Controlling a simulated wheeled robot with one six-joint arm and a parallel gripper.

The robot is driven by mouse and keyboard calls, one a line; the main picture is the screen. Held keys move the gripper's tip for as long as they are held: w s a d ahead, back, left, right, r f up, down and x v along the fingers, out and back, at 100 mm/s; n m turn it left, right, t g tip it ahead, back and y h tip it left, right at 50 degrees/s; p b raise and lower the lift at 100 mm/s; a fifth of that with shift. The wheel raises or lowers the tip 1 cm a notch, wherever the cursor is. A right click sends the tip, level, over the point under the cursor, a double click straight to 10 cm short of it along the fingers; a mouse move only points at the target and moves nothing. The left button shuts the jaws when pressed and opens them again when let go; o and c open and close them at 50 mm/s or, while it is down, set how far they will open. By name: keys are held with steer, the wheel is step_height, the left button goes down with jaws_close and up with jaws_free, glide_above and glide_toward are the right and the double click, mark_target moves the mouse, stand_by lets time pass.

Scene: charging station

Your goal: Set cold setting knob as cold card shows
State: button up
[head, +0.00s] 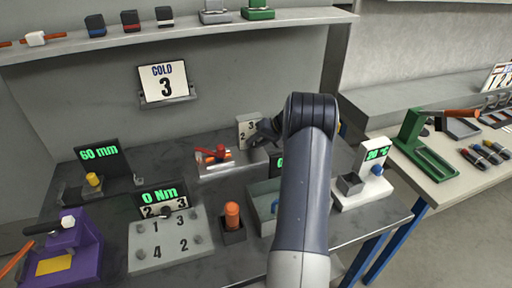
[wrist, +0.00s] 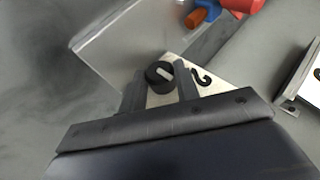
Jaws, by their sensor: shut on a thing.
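The cold card (head: 163,82) on the wall holder reads COLD 3. The cold setting knob (wrist: 159,74) is black with a pale pointer mark, on a white dial plate (wrist: 200,78) where a 2 shows beside it. My gripper (wrist: 160,90) is shut on the knob, one finger on each side. In the head view the dial box (head: 246,124) shows a 2 and a 3. My gripper (head: 263,134) reaches its right side there and hides the knob. Which number the pointer faces, I cannot tell.
A fixture with a red handle (head: 218,153) stands left of the dial box. A green display is partly hidden behind my arm. A numbered plate (head: 170,240), an orange peg (head: 232,214) and a white scale-like device (head: 363,178) stand nearer. A shelf (head: 180,36) hangs above.

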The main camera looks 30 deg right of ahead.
steer(key=o, duration=1)
steer(key=v, duration=1)
steer(key=shift+s+d+r+b, duration=0.2)
steer(key=shift+r+b, duration=0.05)
steer(key=shift+b, duration=0.15)
steer(key=shift+f, duration=0.1)
